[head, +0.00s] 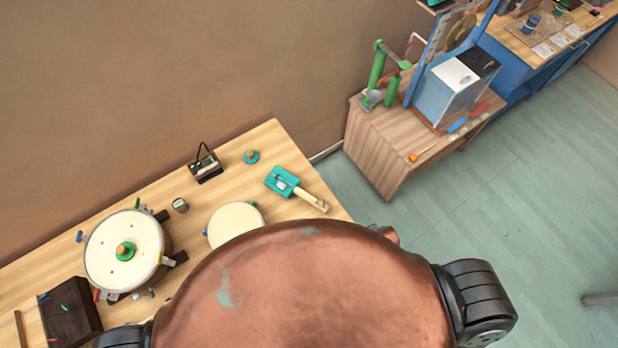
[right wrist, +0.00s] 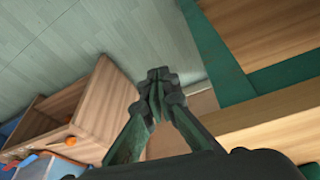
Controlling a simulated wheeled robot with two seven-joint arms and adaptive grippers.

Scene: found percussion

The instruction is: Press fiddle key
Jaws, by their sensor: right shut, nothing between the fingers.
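On the wooden table in the head view lies a small teal body with a pale wooden neck (head: 286,183), near the table's right end. It looks like the fiddle, but I cannot make out a separate key on it. My right gripper (right wrist: 158,75) is shut and empty in the right wrist view, with floor and wooden furniture beyond its tips. The fiddle cannot be picked out in the right wrist view. Neither gripper can be made out in the head view, whose lower middle is blocked by a large copper-coloured shape.
A white-topped round drum (head: 108,262), a smaller pale round pad (head: 236,222), a dark box (head: 70,318), a small black device (head: 205,165) and a teal disc (head: 251,157) are on the table. A wooden cabinet (head: 385,150) stands beyond a gap. Floor (head: 530,170) is clear at right.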

